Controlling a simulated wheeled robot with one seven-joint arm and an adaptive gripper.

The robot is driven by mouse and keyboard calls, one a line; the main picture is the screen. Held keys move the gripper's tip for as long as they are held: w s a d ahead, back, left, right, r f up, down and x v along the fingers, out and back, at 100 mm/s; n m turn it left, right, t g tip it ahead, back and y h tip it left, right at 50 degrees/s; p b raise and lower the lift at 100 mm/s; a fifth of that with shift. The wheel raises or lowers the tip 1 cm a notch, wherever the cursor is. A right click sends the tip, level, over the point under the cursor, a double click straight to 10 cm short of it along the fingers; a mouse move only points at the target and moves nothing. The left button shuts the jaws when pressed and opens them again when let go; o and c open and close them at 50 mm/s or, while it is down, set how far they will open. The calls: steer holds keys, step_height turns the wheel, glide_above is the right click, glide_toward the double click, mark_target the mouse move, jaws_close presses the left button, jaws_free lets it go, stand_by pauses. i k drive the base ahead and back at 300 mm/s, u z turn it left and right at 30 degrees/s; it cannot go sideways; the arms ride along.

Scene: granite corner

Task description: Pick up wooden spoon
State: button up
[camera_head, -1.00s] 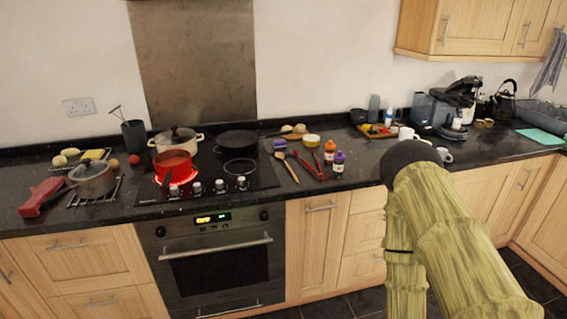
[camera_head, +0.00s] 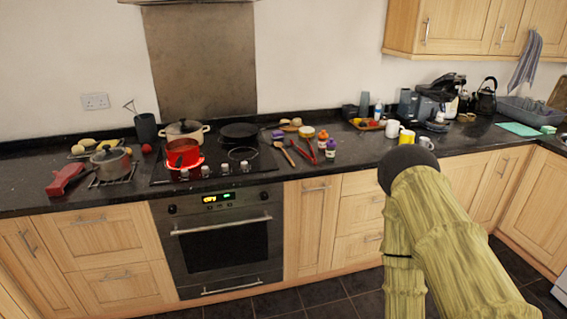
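The wooden spoon (camera_head: 286,154) lies flat on the dark granite counter, just right of the hob, with its bowl toward the wall and its handle toward the front edge. Red tongs (camera_head: 309,153) lie close to its right. My arm, in a yellow-green sleeve with a dark rounded joint, rises at the lower right, well to the right of the spoon. My gripper is not in view, so its fingers cannot be seen. Nothing hides the spoon.
A red pot (camera_head: 183,155) sits on the glowing hob, left of the spoon. Small bottles (camera_head: 330,149) stand right of the tongs. Floor (camera_head: 325,300) is clear before the cabinets.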

mark_target(278, 144)
steer(key=z, duration=0.05)
steer(key=k, duration=0.6)
steer(key=u, duration=1.2)
steer(key=i, duration=1.15)
steer(key=u, duration=0.4)
steer(key=i, duration=1.3)
steer(key=z, duration=1.25)
steer(key=i, duration=0.6)
steer(key=z, duration=0.55)
